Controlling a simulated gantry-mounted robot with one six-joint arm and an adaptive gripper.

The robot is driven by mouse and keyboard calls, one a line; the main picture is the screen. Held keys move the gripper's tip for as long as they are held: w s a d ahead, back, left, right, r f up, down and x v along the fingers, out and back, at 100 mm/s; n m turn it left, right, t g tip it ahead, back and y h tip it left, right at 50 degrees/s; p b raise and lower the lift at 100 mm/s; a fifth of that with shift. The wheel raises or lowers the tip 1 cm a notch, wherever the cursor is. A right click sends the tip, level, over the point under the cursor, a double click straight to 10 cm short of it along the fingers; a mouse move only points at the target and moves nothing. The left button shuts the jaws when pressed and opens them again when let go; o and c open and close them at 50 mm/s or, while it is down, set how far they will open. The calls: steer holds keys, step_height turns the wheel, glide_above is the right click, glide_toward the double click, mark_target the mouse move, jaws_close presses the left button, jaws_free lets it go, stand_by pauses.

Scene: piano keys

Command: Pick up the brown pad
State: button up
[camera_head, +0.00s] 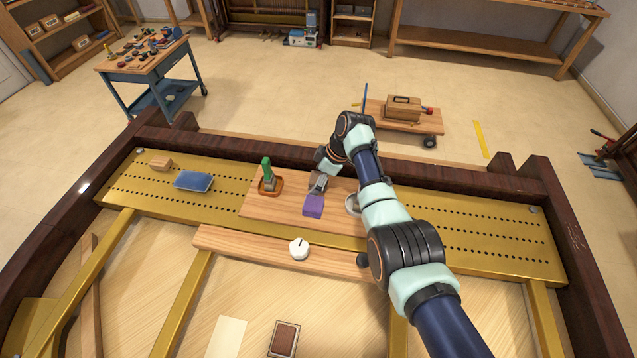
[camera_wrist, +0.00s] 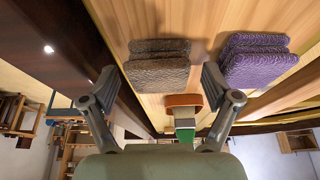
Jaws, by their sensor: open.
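A brown, rough-textured pad (camera_wrist: 158,68) lies on the wooden board in the wrist view, ahead of my gripper and roughly between the lines of its fingers. My gripper (camera_wrist: 160,84) is open, with nothing held between its fingers. A purple pad (camera_wrist: 258,60) of similar shape lies to the right of the brown pad, apart from it. In the head view, my gripper (camera_head: 319,184) is low over the board, just behind the purple pad (camera_head: 313,206). The brown pad is not clearly visible there; my gripper seems to cover it.
A blue pad (camera_head: 193,181) and wooden block (camera_head: 161,164) lie farther left. A white knob (camera_head: 299,249) sits on the front rail. A dark rim (camera_head: 240,151) runs behind.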

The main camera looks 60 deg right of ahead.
steer(key=shift+c, duration=0.3)
steer(key=c, duration=1.1)
step_height(320, 180, up, 20)
steer(key=p, duration=0.3)
steer(key=shift+p, duration=0.3)
